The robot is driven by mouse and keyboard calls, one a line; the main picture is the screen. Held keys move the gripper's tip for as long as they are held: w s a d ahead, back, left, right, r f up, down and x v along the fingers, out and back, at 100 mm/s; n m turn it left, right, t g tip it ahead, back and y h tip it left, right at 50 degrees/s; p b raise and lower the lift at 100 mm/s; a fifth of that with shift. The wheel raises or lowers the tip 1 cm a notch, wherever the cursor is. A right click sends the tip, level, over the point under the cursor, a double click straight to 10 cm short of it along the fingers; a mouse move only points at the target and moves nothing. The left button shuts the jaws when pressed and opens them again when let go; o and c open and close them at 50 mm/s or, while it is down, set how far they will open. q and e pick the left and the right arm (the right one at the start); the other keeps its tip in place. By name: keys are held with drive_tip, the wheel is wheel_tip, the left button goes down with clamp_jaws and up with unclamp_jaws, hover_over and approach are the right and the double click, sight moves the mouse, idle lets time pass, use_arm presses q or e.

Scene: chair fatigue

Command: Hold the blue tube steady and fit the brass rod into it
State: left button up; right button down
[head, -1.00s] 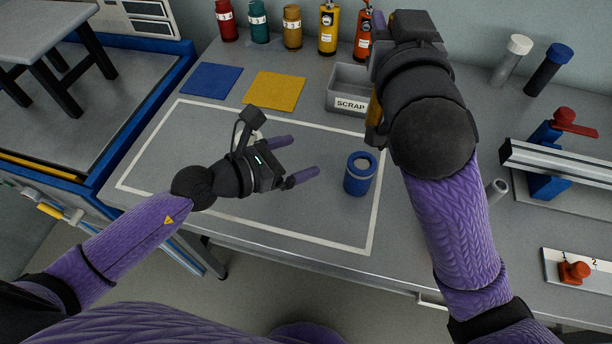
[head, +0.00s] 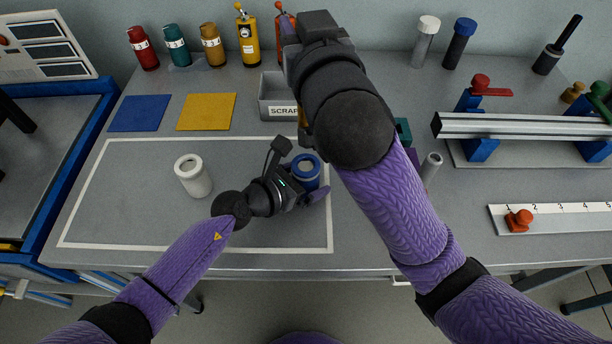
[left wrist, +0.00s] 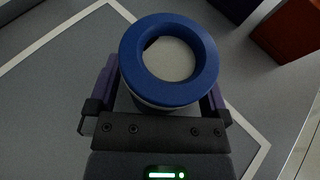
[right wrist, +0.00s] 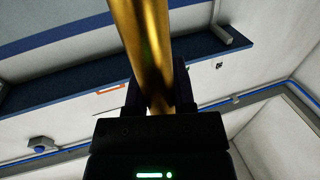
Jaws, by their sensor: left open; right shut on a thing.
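The blue tube (head: 306,160) stands upright on the table inside the white outline, near its right side. My left gripper (head: 302,194) is open with its fingers on either side of the tube. In the left wrist view the tube's blue rim (left wrist: 210,62) and hollow top show between the fingers (left wrist: 160,88). My right gripper (right wrist: 153,88) is shut on the brass rod (right wrist: 143,40), which extends up out of the right wrist view. In the head view, my right arm hides most of that gripper and rod.
A white cylinder (head: 193,176) stands left of my left gripper. The grey SCRAP bin (head: 278,100) is behind the blue tube. A metal rail on blue supports (head: 520,126) and a numbered strip (head: 560,215) lie to the right. Blue (head: 139,113) and yellow (head: 206,111) mats lie back left.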

use_arm(q)
drive_tip(key=c, duration=1.2)
use_arm(e)
wheel_tip(320, 180, down, 8)
idle(0.3)
